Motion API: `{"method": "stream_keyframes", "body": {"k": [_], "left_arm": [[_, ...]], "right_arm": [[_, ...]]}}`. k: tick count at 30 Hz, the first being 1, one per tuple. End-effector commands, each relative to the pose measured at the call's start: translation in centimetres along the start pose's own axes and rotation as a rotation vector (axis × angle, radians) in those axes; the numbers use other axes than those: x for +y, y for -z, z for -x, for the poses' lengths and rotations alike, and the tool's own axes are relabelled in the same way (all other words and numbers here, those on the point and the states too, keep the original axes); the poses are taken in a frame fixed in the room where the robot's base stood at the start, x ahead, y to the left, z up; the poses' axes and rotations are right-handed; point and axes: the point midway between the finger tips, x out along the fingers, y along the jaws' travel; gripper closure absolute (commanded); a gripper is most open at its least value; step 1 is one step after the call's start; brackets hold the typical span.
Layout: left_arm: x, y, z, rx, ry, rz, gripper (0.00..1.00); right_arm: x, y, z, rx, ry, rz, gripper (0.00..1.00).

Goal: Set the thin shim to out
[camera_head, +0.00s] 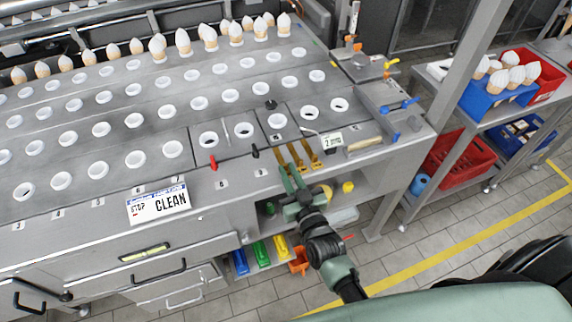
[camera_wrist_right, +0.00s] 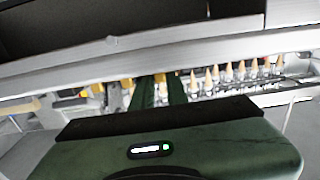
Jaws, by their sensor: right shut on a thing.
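Three brass-yellow strips, which look like the shims, stand side by side at the front edge of the grey machine table in the head view: a left one (camera_head: 281,160), a middle one (camera_head: 297,157) and a right one (camera_head: 312,153). I cannot tell by width which is thin. My right gripper (camera_head: 290,177) is at the lower ends of the left and middle strips, its green fingers closed on a strip that they partly hide. In the right wrist view, a yellow piece (camera_wrist_right: 161,88) shows between the fingers (camera_wrist_right: 160,92). My left gripper is not in view.
A red-handled lever (camera_head: 213,163) and a small display (camera_head: 333,142) flank the strips. Below is an open shelf with coloured bins (camera_head: 261,252). Floor is free at the front right.

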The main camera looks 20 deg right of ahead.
Motion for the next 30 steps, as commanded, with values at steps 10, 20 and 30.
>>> {"method": "stream_keyframes", "body": {"k": [10, 20, 30], "left_arm": [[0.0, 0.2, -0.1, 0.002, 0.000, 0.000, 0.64], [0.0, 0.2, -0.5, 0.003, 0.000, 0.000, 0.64], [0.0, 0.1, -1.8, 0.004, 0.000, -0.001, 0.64]], "right_arm": [[0.0, -0.3, 0.0, -0.005, 0.000, 0.000, 0.76], [0.0, -0.5, 1.5, -0.006, 0.000, 0.000, 0.76], [0.0, -0.5, 7.0, -0.007, 0.000, 0.000, 0.76]]}}
